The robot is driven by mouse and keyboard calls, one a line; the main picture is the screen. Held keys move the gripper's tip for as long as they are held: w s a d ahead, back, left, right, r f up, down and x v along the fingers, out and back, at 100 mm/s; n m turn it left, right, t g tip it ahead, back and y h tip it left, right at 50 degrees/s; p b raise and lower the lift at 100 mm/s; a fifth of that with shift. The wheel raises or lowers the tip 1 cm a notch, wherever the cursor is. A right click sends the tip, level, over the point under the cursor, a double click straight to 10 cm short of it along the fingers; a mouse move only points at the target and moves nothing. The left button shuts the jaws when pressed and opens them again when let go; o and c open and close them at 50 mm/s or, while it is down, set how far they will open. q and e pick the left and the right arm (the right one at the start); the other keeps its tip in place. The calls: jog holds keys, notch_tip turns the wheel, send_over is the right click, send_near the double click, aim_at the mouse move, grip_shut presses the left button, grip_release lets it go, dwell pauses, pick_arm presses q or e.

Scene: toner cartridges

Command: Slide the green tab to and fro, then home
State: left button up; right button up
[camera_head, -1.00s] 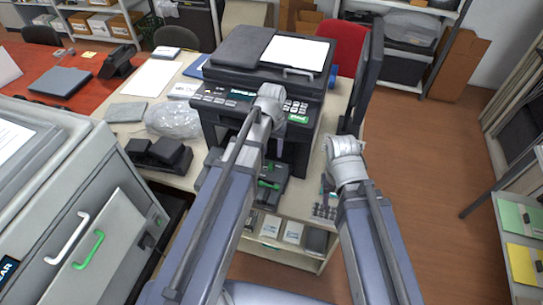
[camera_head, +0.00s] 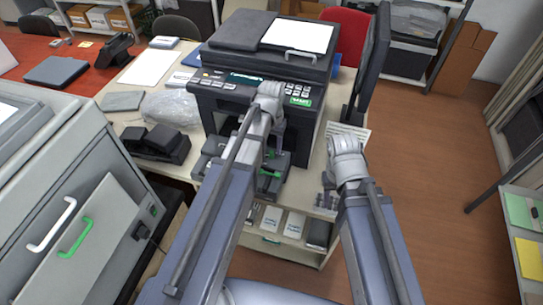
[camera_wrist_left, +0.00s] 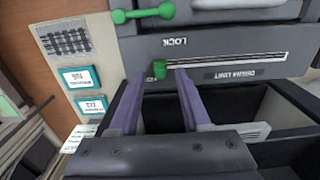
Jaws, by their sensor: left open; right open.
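The green tab (camera_wrist_left: 159,69) is a small knob at the left end of a straight slot in the dark drum unit (camera_wrist_left: 225,54), under the word LOCK, in the left wrist view. My left gripper (camera_wrist_left: 162,78) is open, its two purple fingers on either side of the tab; I cannot tell whether either touches it. In the head view my left gripper (camera_head: 274,140) is over the dark unit in front of the printer, and the tab cannot be made out. My right gripper (camera_head: 346,150) is at the table's right side, away from the unit; its fingers are mostly hidden.
A green handle (camera_wrist_left: 143,13) sits above the slot, and an open dark bin (camera_wrist_left: 215,104) lies below it. The printer (camera_head: 262,95) stands behind the unit. A black device (camera_head: 158,144) and a clear bag (camera_head: 170,108) lie to the left. The floor (camera_head: 430,180) at right is clear.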

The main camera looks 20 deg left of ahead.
pick_arm(q)
notch_tip(320, 180, down, 2)
jog(key=shift+b, duration=0.55)
jog(key=shift+c, duration=0.3)
grip_shut()
dwell(0.7)
